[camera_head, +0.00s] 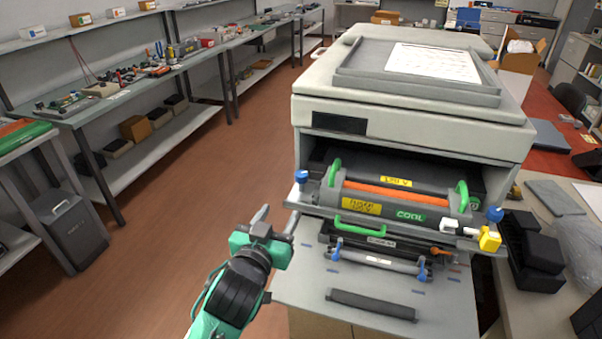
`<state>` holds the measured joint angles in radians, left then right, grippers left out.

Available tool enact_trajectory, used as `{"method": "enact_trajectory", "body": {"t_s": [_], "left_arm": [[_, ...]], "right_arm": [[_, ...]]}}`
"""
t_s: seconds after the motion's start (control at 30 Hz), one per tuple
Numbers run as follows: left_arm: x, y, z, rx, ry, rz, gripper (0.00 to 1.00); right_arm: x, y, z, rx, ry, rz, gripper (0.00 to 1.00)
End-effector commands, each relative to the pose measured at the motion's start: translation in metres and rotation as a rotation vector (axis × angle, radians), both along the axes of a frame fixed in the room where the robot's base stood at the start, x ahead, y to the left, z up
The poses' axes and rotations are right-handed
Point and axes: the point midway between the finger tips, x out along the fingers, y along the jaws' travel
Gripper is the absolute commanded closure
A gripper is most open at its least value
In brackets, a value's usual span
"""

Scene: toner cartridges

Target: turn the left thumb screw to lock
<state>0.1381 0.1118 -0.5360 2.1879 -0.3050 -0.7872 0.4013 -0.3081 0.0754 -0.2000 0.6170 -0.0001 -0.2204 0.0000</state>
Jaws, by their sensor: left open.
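The left thumb screw (301,177) is a small blue knob at the left end of the grey toner unit in the open front of the printer (410,125). A matching blue right thumb screw (494,213) is at the other end. The toner unit (385,203) has green handles, an orange strip and yellow labels. My left gripper (277,215) is open and empty, below and to the left of the left thumb screw and apart from it. Whether the screw is locked cannot be told. My right gripper is not in view.
The printer's lowered front door (385,285) lies below the toner unit. A yellow block (489,238) sits at the unit's right end. Black boxes (535,250) stand on the right table. A workbench with shelves (130,95) lines the left.

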Motion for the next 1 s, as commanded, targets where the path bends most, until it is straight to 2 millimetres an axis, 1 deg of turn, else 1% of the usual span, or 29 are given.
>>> {"method": "enact_trajectory", "body": {"t_s": [0.03,0.1,0.17,0.27,0.7,0.9,1.0], "left_arm": [[0.001,-0.004,0.008,-0.005,-0.024,-0.008,0.51],[0.003,-0.008,0.015,-0.010,-0.042,-0.016,0.51],[0.006,-0.010,0.017,-0.012,-0.047,-0.018,0.51],[0.016,-0.013,0.017,-0.011,-0.046,-0.017,0.51],[0.094,-0.037,0.018,-0.010,-0.044,-0.016,0.51],[0.120,-0.046,0.017,-0.011,-0.045,-0.017,0.51],[0.127,-0.049,0.016,-0.011,-0.043,-0.017,0.51]], "right_arm": [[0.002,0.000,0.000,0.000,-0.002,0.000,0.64],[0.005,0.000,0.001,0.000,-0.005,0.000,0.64],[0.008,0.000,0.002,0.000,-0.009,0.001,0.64],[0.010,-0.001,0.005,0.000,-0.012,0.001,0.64],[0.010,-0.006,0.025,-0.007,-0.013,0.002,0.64],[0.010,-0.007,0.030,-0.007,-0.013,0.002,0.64],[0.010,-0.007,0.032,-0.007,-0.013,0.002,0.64]]}}
